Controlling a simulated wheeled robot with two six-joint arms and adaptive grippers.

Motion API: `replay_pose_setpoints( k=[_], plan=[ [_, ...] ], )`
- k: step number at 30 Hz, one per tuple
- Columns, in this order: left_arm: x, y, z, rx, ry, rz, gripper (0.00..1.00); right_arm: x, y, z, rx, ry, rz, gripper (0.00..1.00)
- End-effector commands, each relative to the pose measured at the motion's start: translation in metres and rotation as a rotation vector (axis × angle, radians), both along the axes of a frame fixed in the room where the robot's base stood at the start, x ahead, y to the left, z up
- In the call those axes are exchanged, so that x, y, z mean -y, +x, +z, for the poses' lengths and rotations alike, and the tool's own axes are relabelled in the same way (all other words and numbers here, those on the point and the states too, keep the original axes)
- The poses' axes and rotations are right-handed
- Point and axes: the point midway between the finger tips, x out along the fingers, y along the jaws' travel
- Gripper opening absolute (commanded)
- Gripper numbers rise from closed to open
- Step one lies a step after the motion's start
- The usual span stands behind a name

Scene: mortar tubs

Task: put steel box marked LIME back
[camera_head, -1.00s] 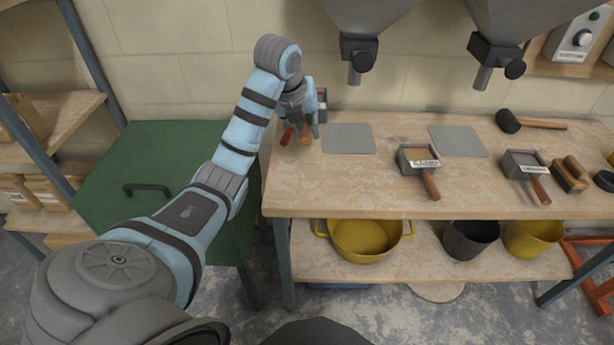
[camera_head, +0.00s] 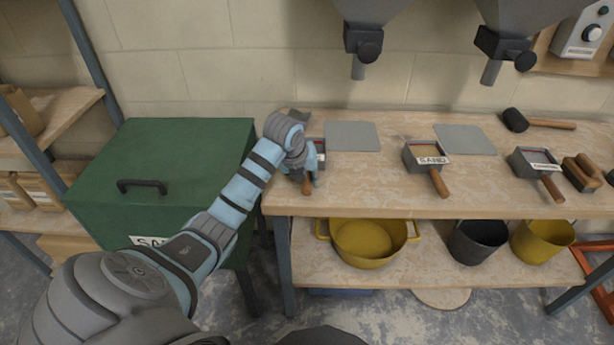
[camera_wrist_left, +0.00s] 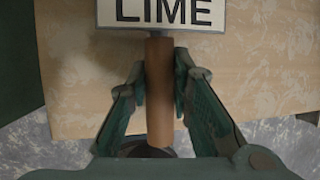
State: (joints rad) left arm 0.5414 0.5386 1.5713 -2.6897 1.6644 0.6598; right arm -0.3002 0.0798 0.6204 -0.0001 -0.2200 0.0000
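The steel box marked LIME (camera_head: 320,148) is at the left end of the workbench, partly hidden by my left wrist in the head view. Its white LIME label (camera_wrist_left: 168,14) and brown handle (camera_wrist_left: 160,90) show in the left wrist view. My left gripper (camera_wrist_left: 160,65) has its fingertips close against both sides of the handle, shut on it. The gripper also shows in the head view (camera_head: 309,178). The handle's end points toward the bench's front edge. I cannot tell whether the box touches the bench top. My right gripper is not in view.
A grey plate (camera_head: 352,136) lies behind and right of the box. A box marked SAND (camera_head: 425,154) and another labelled box (camera_head: 528,161) stand further right on the bench (camera_head: 370,185). A green bin (camera_head: 165,165) stands left. Hopper spouts (camera_head: 360,68) hang above.

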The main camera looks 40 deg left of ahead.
Motion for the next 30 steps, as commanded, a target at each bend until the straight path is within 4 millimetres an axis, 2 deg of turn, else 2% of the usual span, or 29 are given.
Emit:
replay_pose_setpoints(
  k=[1,3,11,15,20,27,30],
  plan=[
    [0.000,0.000,0.000,0.000,0.000,0.000,0.29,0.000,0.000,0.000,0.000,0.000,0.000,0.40],
    [0.000,0.000,0.000,0.000,0.000,0.000,0.39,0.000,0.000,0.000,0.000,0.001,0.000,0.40],
    [0.000,0.000,0.000,0.000,0.000,0.000,0.39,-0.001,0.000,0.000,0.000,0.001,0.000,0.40],
    [0.000,-0.002,0.008,0.000,0.000,0.001,0.39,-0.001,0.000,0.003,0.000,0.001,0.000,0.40],
    [0.002,-0.014,0.033,0.001,0.002,-0.001,0.39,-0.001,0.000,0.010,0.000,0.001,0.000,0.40],
    [0.007,-0.041,0.091,0.002,0.004,-0.001,0.39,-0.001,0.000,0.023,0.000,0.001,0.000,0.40],
    [0.009,-0.048,0.105,0.001,0.000,0.000,0.39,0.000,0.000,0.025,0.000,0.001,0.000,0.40]
  ],
)
